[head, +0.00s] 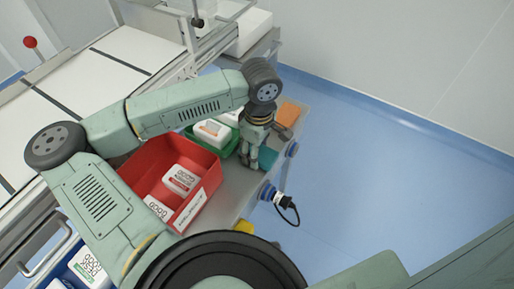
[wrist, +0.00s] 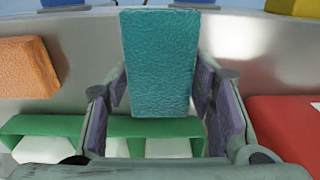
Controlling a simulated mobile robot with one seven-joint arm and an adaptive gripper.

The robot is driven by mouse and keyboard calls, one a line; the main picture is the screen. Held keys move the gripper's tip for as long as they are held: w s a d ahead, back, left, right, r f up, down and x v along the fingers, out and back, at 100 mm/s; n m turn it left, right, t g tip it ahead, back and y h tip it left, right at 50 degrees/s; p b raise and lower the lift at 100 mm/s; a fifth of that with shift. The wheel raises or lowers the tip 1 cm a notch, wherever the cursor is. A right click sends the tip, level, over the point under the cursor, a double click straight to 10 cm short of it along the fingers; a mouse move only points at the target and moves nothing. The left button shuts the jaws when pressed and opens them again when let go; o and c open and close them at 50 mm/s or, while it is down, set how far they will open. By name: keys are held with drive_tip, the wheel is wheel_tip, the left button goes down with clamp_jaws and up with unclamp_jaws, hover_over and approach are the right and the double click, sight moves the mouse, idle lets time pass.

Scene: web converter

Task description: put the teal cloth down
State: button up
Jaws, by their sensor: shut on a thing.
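The teal cloth (wrist: 159,62) is a flat, textured rectangular block in the wrist view, between the two fingers of my gripper (wrist: 160,98). My gripper is shut on it. In the head view the cloth (head: 262,169) shows partly behind my gripper (head: 252,163), low over the grey metal surface near its right edge. I cannot tell whether the cloth touches the surface.
A green bin (head: 222,146) holding white packs stands beside my gripper. A red bin (head: 201,158) with labelled packs is to its left. An orange block (head: 290,112) lies farther back. Blue-ringed fittings (head: 267,191) line the edge. Bare metal (head: 228,188) lies right of the red bin.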

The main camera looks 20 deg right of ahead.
drive_tip(key=shift+f, duration=0.25)
drive_tip(key=o, duration=1.3)
drive_tip(key=shift+r, duration=0.1)
drive_tip(key=shift+r, duration=0.4)
wheel_tip(320, 180, up, 12)
drive_tip(key=shift+d+f+b, duration=0.15)
drive_tip(key=shift+f+b, duration=0.05)
drive_tip(key=shift+b, duration=0.7)
